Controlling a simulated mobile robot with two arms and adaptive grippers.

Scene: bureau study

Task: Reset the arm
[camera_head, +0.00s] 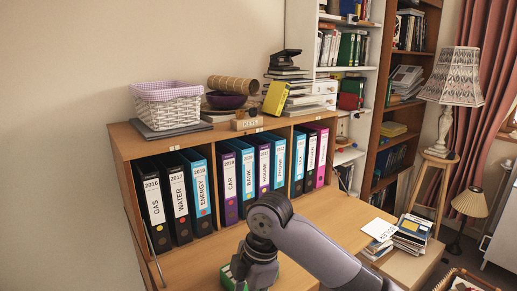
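My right arm comes in from the lower right and bends down over the wooden desk (345,215). My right gripper (250,284) points down at the bottom edge of the view, and its fingertips are cut off or hidden. A green thing (228,278) shows beside and behind this gripper; I cannot tell whether they touch or whether it is held. My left gripper is not in view.
A wooden shelf with labelled binders (180,205) stands behind the arm. A white wicker basket (168,108), a purple bowl (226,100) and books (285,90) sit on top. Papers and books (410,235) lie at right, near a lamp (455,80). The desk between is bare.

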